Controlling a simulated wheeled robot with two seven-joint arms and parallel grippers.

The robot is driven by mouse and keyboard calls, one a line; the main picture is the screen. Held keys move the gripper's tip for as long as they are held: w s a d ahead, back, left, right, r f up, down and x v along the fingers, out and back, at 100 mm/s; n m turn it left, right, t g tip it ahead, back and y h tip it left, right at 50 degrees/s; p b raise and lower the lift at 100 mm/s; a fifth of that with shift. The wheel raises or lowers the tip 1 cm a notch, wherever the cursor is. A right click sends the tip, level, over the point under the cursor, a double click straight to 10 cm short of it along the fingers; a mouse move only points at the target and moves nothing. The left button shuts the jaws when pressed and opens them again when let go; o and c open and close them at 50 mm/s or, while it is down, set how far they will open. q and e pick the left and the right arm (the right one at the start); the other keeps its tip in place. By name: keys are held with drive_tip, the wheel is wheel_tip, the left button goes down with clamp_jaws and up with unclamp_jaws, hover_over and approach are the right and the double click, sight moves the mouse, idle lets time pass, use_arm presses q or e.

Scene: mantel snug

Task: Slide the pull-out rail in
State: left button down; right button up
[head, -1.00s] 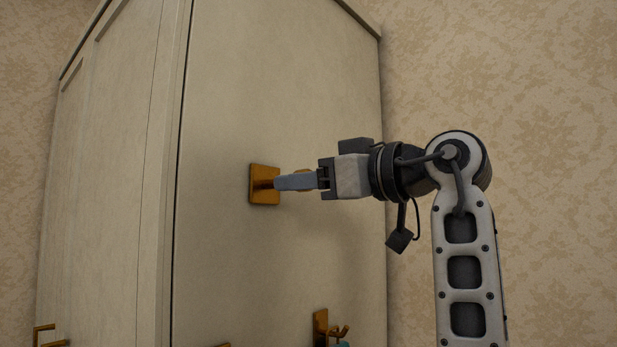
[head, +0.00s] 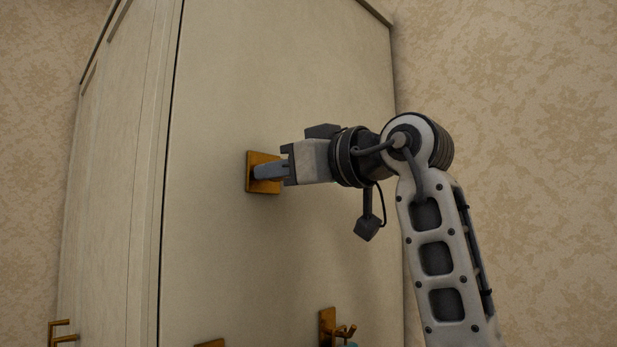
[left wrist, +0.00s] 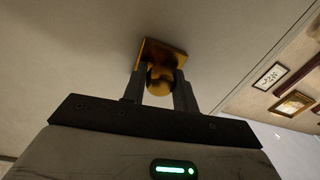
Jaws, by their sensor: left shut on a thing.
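The pull-out rail has a square brass plate (head: 251,186) fixed to the pale cabinet side. In the left wrist view its plate (left wrist: 177,52) and rounded brass end (left wrist: 160,83) show between my fingers. My left gripper (head: 260,172) is shut on the rail's end, one finger on each side, with its tips close to the plate. Little of the rail shows between the tips and the plate; the fingers hide much of it in the head view. My right gripper is not in view.
The tall pale cabinet (head: 290,90) fills the middle. Below are a brass hook (head: 328,328) and another brass piece (head: 210,344). A brass handle (head: 61,333) is on the cabinet front at lower left. Patterned wall (head: 530,120) lies to the right.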

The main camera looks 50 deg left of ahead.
use_arm(q)
drive_tip(key=shift+r, duration=0.1)
drive_tip(key=c, duration=1.1)
unclamp_jaws()
drive_tip(key=shift+a, duration=0.25)
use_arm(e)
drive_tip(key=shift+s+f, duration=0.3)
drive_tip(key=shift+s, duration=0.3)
use_arm(q)
drive_tip(key=shift+d, duration=0.5)
drive_tip(key=b+v, duration=0.2)
drive_tip(key=v, duration=1.3)
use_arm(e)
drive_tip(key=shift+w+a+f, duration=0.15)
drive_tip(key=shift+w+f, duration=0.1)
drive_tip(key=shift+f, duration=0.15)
